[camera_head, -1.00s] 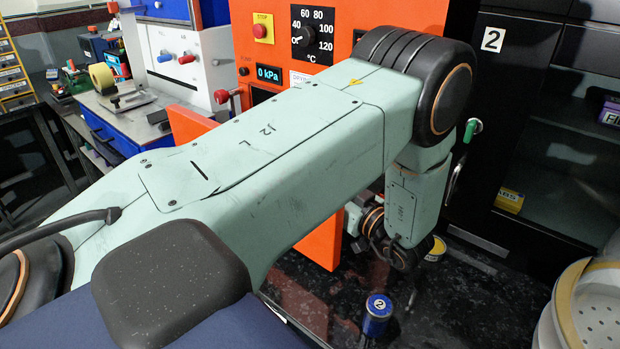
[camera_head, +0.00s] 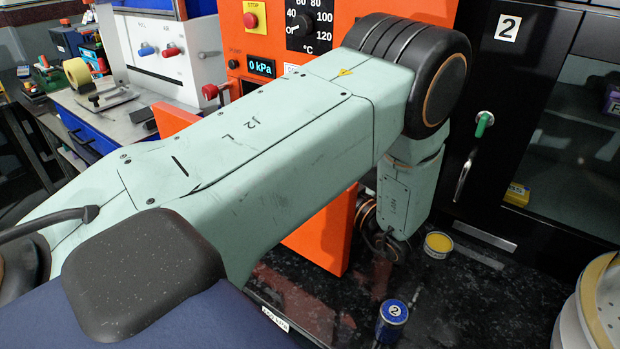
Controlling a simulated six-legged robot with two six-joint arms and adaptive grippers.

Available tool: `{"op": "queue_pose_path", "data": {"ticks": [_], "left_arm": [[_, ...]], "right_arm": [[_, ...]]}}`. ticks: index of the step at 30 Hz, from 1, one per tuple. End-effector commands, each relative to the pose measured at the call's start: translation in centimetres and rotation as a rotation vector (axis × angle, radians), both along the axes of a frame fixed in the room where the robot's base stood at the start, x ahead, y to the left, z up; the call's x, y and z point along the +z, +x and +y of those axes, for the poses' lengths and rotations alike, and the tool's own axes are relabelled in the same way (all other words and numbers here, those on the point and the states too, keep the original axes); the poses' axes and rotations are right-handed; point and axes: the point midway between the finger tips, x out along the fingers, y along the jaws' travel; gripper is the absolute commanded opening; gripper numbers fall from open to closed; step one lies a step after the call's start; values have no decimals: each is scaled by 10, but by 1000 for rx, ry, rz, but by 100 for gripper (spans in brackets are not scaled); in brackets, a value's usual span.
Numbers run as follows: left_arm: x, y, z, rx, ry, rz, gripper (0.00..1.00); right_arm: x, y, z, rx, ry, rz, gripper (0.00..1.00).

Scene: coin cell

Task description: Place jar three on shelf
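A small jar with a yellow top (camera_head: 438,244) stands on the dark speckled counter, close to the right of my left wrist. No number can be read on it. A blue jar marked 2 (camera_head: 393,313) stands nearer the front. No jar marked 3 can be made out. My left arm crosses the view from the left and bends down at its far end. My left gripper (camera_head: 388,246) is a dark shape low beside the orange oven, mostly hidden by the arm, so its fingers cannot be read. My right gripper is not in view.
An orange oven (camera_head: 335,235) with dial and 0 kPa display stands behind my arm. At right is a black cabinet (camera_head: 490,75) marked 2 with a green-tipped handle (camera_head: 483,124) and a shelf space (camera_head: 570,190) behind.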

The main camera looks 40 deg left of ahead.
Motion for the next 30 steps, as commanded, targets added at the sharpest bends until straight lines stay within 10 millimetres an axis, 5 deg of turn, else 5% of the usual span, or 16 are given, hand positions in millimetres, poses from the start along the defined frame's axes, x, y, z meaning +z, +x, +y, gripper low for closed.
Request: {"op": "queue_pose_path", "data": {"ticks": [10,11,19,30], "left_arm": [[-4,0,-3,0,1,-1,0],[-3,0,-3,0,0,0,40],[-3,0,-2,0,0,0,63],[0,0,0,0,0,-1,65]], "right_arm": [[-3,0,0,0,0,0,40],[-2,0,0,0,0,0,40],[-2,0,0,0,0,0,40],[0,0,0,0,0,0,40]]}}
